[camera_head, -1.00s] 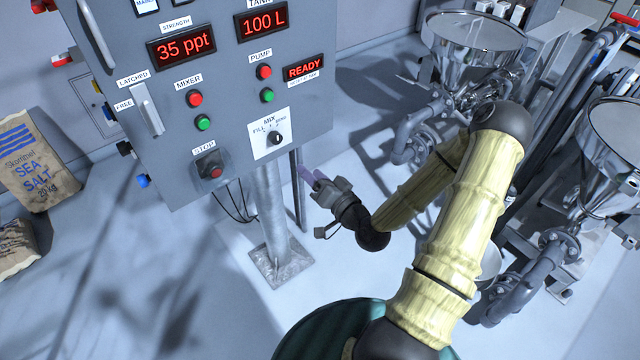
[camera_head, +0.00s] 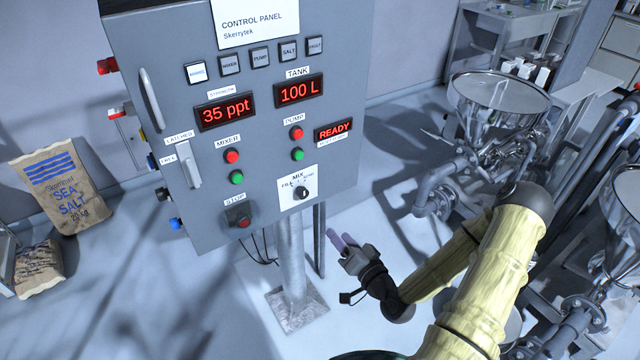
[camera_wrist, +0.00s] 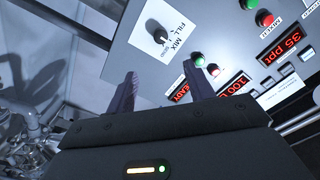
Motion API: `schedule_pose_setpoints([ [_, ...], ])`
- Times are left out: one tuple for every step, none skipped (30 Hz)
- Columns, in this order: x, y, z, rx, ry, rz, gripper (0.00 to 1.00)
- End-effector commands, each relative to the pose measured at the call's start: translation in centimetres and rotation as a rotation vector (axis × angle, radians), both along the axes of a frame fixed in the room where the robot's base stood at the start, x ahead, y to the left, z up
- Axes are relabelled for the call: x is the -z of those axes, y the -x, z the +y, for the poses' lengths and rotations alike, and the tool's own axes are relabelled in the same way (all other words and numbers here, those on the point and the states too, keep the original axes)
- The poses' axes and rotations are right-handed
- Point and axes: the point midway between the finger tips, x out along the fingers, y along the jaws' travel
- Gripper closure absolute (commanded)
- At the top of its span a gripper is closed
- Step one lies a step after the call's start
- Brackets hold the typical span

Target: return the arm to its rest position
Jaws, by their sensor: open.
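My gripper (camera_head: 343,243) is open and empty, just to the right of the control panel's lower edge in the head view. My arm is folded, with its elbow at the right and its forearm running down left to the wrist. In the wrist view the two fingers of my gripper (camera_wrist: 160,88) stand apart with nothing between them. The grey control panel (camera_head: 255,110) faces me beyond the fingers. Its displays read 35 ppt, 100 L and READY. The mode knob (camera_head: 301,193) sits on a white plate, and it also shows in the wrist view (camera_wrist: 159,35).
A metal post (camera_head: 290,255) carries the panel close to the left of my gripper. A steel hopper (camera_head: 500,95) with pipes stands at the back right, and another (camera_head: 628,200) at the right edge. Some floor is clear below the panel.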

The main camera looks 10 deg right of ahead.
Motion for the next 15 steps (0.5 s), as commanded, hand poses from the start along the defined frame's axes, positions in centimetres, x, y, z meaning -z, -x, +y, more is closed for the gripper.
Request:
schedule_pose_setpoints([
  [0.0,0.0,0.0,0.000,0.000,0.000,0.47],
  [0.0,0.0,0.0,0.000,0.000,0.000,0.47],
  [0.0,0.0,0.0,-0.001,0.001,0.001,0.47],
  [0.0,0.0,0.1,-0.004,0.006,0.004,0.47],
  [0.1,0.0,0.2,-0.009,0.012,0.009,0.47],
  [0.3,-0.1,0.4,-0.021,0.027,0.021,0.47],
  [0.4,-0.1,0.6,-0.033,0.043,0.035,0.47],
  [0.6,-0.1,0.9,-0.049,0.063,0.049,0.47],
  [1.0,-0.1,1.3,-0.074,0.097,0.076,0.47],
  [1.3,-0.1,1.6,-0.096,0.128,0.102,0.47],
  [1.6,-0.1,1.9,-0.118,0.162,0.129,0.47],
  [2.1,0.0,2.3,-0.151,0.211,0.169,0.47],
  [2.5,0.1,2.6,-0.173,0.251,0.203,0.47],
  [2.9,0.2,2.8,-0.196,0.290,0.236,0.47],
  [3.3,0.3,2.9,-0.225,0.343,0.281,0.47],
])
